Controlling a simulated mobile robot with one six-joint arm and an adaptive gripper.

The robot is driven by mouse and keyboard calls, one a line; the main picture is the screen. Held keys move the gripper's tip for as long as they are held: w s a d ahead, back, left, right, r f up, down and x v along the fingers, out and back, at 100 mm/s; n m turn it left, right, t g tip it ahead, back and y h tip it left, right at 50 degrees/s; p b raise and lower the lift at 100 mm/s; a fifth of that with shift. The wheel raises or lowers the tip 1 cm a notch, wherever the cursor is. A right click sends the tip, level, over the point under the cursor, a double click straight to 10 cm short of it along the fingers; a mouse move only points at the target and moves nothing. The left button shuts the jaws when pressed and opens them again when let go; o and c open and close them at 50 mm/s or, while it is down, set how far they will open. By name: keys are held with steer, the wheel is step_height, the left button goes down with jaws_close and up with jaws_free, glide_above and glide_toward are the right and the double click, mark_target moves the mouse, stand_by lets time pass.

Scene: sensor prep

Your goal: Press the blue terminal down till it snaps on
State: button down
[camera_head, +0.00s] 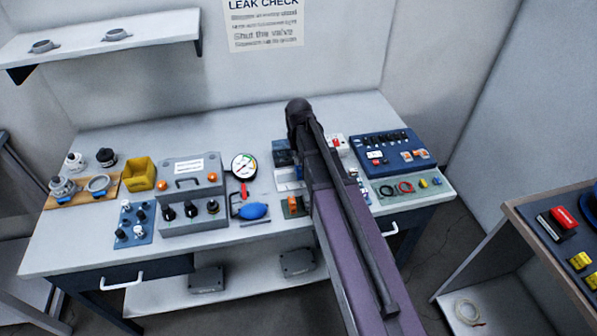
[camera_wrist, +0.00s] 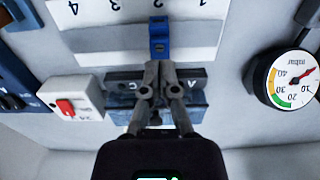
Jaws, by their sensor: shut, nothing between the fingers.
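In the wrist view the blue terminal (camera_wrist: 159,37) is a narrow block with a dark slot, in line with the number 2 on a white numbered strip (camera_wrist: 115,38). My gripper (camera_wrist: 158,70) has its two grey fingers together and empty. The fingertips are right beside the terminal's near end in the picture; I cannot tell whether they touch it. I cannot tell whether the terminal is fully seated. In the head view my arm hides the gripper and the terminal.
A dark blue block (camera_wrist: 195,97) lies behind the fingers, with a white switch box (camera_wrist: 76,99) to the left and a gauge (camera_wrist: 292,79) to the right. In the head view a blue panel (camera_head: 365,160) and green tray (camera_head: 440,185) stand right of my arm.

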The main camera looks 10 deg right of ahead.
mark_target(299, 167)
steer(key=shift+f+b, duration=0.85)
stand_by(0.7)
steer(key=shift+r, duration=0.15)
stand_by(0.4)
steer(key=shift+r+p, duration=3.4)
steer(key=shift+p, duration=0.15)
steer(key=s, duration=1.6)
